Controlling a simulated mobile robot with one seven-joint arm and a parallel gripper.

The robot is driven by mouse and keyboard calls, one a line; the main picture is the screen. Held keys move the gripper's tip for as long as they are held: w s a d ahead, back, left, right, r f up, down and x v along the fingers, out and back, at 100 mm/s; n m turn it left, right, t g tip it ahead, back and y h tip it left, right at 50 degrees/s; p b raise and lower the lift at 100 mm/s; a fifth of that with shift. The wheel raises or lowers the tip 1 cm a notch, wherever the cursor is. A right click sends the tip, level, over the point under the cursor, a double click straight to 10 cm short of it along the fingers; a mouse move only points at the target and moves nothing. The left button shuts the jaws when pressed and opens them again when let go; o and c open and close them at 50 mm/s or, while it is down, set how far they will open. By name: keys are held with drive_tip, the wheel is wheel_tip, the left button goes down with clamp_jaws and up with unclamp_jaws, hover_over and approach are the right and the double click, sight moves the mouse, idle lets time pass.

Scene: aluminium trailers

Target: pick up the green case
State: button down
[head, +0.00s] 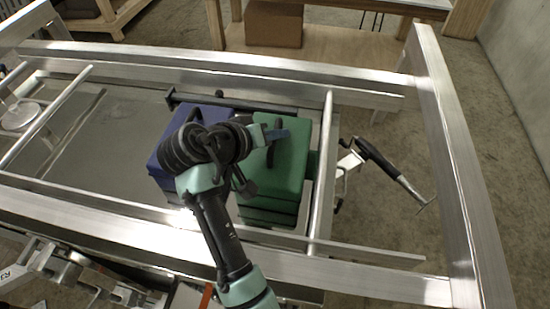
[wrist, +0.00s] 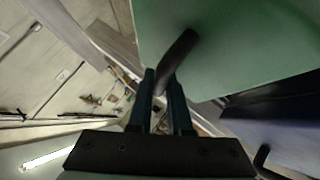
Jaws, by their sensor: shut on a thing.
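The green case (head: 287,165) is inside the metal trailer frame, right of the blue case (head: 209,113). Its broad green face also fills the top right of the wrist view (wrist: 235,45). A dark curved handle (wrist: 183,50) stands out from that face. My gripper (head: 279,134) is at the green case's top, and in the wrist view its two fingers (wrist: 163,85) are closed around the handle. My arm hides part of the blue case and the left edge of the green case. I cannot tell whether the green case is clear of what is beneath it.
A metal crossbar (head: 322,170) runs close along the right of the green case. The trailer's side rails (head: 200,68) surround the cases. A crank handle (head: 395,170) is farther right. The grey trailer bed (head: 110,130) left of the blue case is mostly bare.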

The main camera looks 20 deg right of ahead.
drive_tip(key=shift+w+r, duration=0.1)
drive_tip(key=shift+r, duration=0.1)
drive_tip(key=shift+r, duration=0.1)
